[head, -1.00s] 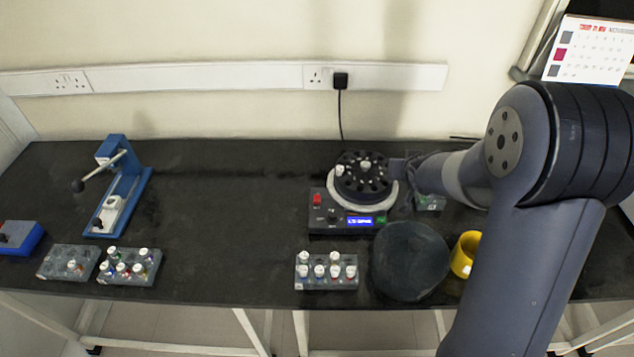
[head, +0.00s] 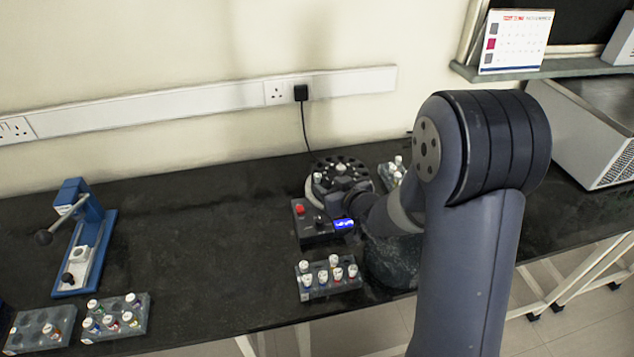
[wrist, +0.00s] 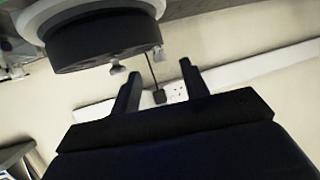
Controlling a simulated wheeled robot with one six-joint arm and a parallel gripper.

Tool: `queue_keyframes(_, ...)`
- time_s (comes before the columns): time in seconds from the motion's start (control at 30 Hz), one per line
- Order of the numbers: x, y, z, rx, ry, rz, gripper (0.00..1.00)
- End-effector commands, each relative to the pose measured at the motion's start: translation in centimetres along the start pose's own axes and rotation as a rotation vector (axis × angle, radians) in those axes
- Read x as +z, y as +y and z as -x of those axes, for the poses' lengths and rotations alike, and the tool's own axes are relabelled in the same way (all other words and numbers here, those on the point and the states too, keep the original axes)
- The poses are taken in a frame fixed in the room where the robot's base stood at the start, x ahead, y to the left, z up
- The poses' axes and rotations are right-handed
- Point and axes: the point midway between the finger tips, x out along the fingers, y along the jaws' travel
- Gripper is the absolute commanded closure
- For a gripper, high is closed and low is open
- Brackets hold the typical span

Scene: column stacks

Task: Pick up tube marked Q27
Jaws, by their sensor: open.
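Marks are too small to read, so I cannot tell which tube is Q27. The centrifuge rotor (head: 345,172) holds a white-capped tube (head: 317,177). In the wrist view, which looks upside down, the dark rotor (wrist: 100,38) is at top left with small pale tops below it. My gripper (wrist: 160,84) is open, with nothing between its fingers. In the head view my wrist partly hides the centrifuge front.
A blue press with a lever (head: 85,240) stands at the left. A dark round object (head: 390,262) sits right of the front-middle rack, partly behind my arm. A grey metal box (head: 595,125) is at the right. The bench between press and centrifuge is clear.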

Motion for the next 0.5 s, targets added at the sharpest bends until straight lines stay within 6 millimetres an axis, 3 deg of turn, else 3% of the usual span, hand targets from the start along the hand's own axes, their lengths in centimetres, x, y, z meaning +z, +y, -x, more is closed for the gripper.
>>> queue_keyframes(0.5, -0.4, 0.1, -5.1, 0.000, -0.001, 0.000, 0.57)
